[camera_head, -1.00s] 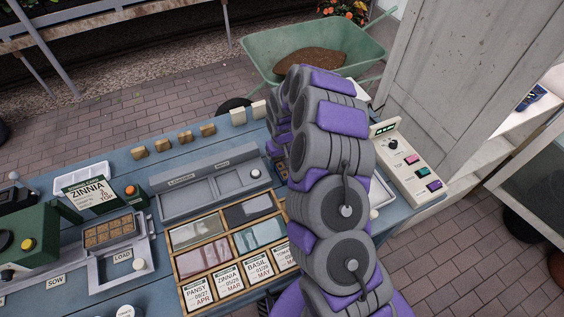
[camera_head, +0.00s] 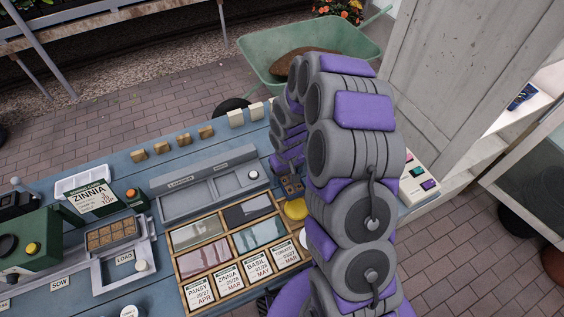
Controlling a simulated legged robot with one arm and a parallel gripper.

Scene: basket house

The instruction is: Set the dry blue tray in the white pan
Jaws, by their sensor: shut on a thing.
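My gripper (camera_head: 289,172) hangs beyond the top of the arm, over the right part of the blue table, with its fingers mostly hidden. It is shut on a small blue tray (camera_head: 291,187) with brown soil cells, of which only a part shows. I cannot tell from this view whether the tray is dry. A small white edge (camera_head: 303,239) shows beside the arm and may be part of the white pan; the arm hides the rest.
A yellow round thing (camera_head: 296,209) lies just below the held tray. A wooden seed-packet box (camera_head: 181,275) and a grey two-part holder (camera_head: 168,207) stand to the left. A control panel (camera_head: 420,183) is at the right, a green wheelbarrow (camera_head: 262,62) behind.

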